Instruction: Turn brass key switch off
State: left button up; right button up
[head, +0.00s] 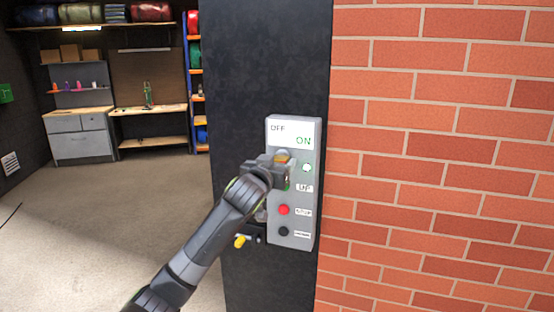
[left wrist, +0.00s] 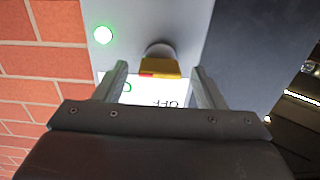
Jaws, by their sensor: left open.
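The brass key switch (left wrist: 160,65) is on a grey control panel (head: 309,225) fixed to a dark pillar. In the left wrist view its yellow-brown key head lies between the two fingers of my left gripper (left wrist: 156,84), with a gap on each side. The panel has OFF and ON labels above the switch and a lit green lamp (head: 306,168) beside it. In the head view my left gripper (head: 285,172) is at the panel and mostly hides the switch; only a bit of brass shows. The exact angle of the key is hard to tell. My right gripper is not in view.
A red button (head: 284,210) and a black button (head: 284,231) sit lower on the panel. A yellow item (head: 240,241) is beside the panel's lower left. A brick wall (head: 440,150) stands to the right. Open floor (head: 100,220) and a workbench (head: 150,109) lie to the left.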

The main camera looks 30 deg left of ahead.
pick_arm(q)
jog(key=shift+w, duration=0.3)
jog(key=c, duration=1)
